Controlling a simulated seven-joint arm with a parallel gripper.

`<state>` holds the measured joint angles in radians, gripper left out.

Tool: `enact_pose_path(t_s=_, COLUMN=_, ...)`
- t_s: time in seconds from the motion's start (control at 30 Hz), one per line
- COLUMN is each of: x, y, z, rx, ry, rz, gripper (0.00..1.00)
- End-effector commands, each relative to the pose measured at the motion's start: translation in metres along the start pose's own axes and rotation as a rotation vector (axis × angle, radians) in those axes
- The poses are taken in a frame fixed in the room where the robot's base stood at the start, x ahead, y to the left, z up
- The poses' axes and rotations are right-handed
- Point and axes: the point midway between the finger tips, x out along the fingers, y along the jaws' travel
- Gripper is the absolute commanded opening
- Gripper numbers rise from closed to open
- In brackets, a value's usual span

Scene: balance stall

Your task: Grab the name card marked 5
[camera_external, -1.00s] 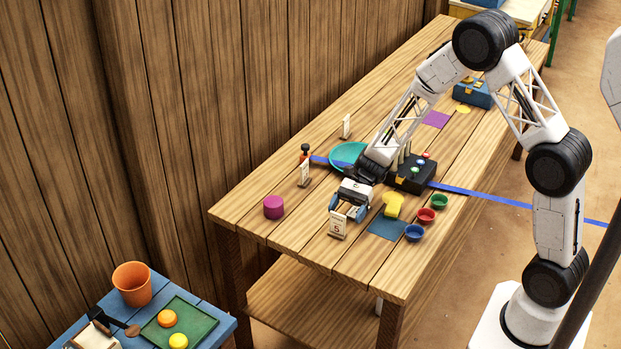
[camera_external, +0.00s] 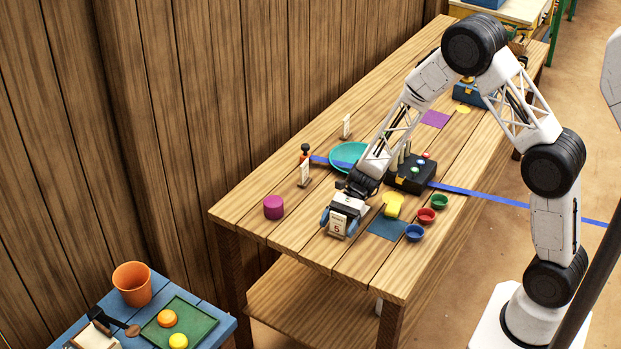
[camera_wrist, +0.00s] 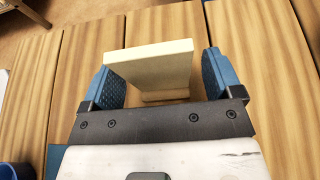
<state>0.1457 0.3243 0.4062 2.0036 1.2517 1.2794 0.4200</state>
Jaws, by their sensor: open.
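The name card marked 5 (camera_external: 337,224) stands near the front end of the wooden table in the external view. My gripper (camera_external: 340,219) is low over the table, right at the card. In the wrist view the back of the pale card (camera_wrist: 152,62) shows between the two blue fingers of my open gripper (camera_wrist: 160,75). The card looks upright there. Its edges lie close to both fingers, and I cannot tell whether they touch. The number side faces away from the wrist camera.
A magenta cylinder (camera_external: 273,207) stands left of my gripper. A blue square (camera_external: 386,229), a yellow block (camera_external: 393,205) and a blue bowl (camera_external: 414,233) are to its right. Two more name cards (camera_external: 304,175) (camera_external: 346,126) stand farther back. The wooden table (camera_external: 292,231) is bare near its front-left edge.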

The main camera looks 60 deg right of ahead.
Motion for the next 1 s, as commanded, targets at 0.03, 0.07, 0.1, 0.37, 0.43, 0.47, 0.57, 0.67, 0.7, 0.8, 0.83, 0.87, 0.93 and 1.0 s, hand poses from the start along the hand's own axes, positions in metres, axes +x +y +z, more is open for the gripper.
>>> enact_pose_path(t_s=0.03, x=0.0021, y=0.0, z=0.0001, rx=0.0, ry=0.0, rz=0.001, gripper=0.85)
enact_pose_path(t_s=0.07, x=0.0027, y=0.0, z=0.0001, rx=0.0, ry=0.0, rz=0.0, gripper=0.85)
enact_pose_path(t_s=0.1, x=0.0032, y=-0.0001, z=0.0001, rx=0.0, ry=0.0, rz=0.0, gripper=0.85)
enact_pose_path(t_s=0.37, x=0.0031, y=-0.0001, z=0.0001, rx=0.0, ry=0.0, rz=0.0, gripper=0.85)
enact_pose_path(t_s=0.43, x=0.003, y=-0.0001, z=0.0001, rx=0.0, ry=0.0, rz=-0.001, gripper=0.85)
enact_pose_path(t_s=0.47, x=0.003, y=-0.0001, z=0.0001, rx=0.0, ry=0.0, rz=-0.001, gripper=0.85)
enact_pose_path(t_s=0.57, x=0.003, y=-0.0002, z=0.0001, rx=0.0, ry=0.0, rz=-0.001, gripper=0.85)
enact_pose_path(t_s=0.67, x=0.003, y=-0.0002, z=0.0001, rx=0.0, ry=0.0, rz=-0.001, gripper=0.79)
enact_pose_path(t_s=0.7, x=0.003, y=-0.0002, z=0.0001, rx=0.0, ry=0.0, rz=-0.001, gripper=0.73)
enact_pose_path(t_s=0.8, x=0.0029, y=-0.0002, z=0.0, rx=0.0, ry=0.0, rz=-0.001, gripper=0.58)
enact_pose_path(t_s=0.83, x=0.003, y=-0.0002, z=0.0, rx=0.0, ry=0.0, rz=-0.001, gripper=0.53)
enact_pose_path(t_s=0.87, x=0.003, y=-0.0002, z=0.0, rx=0.0, ry=0.0, rz=-0.001, gripper=0.48)
enact_pose_path(t_s=0.93, x=0.0029, y=-0.0002, z=0.0001, rx=0.0, ry=0.0, rz=-0.001, gripper=0.38)
enact_pose_path(t_s=1.0, x=0.0029, y=-0.0002, z=0.0001, rx=0.0, ry=0.0, rz=-0.001, gripper=0.31)
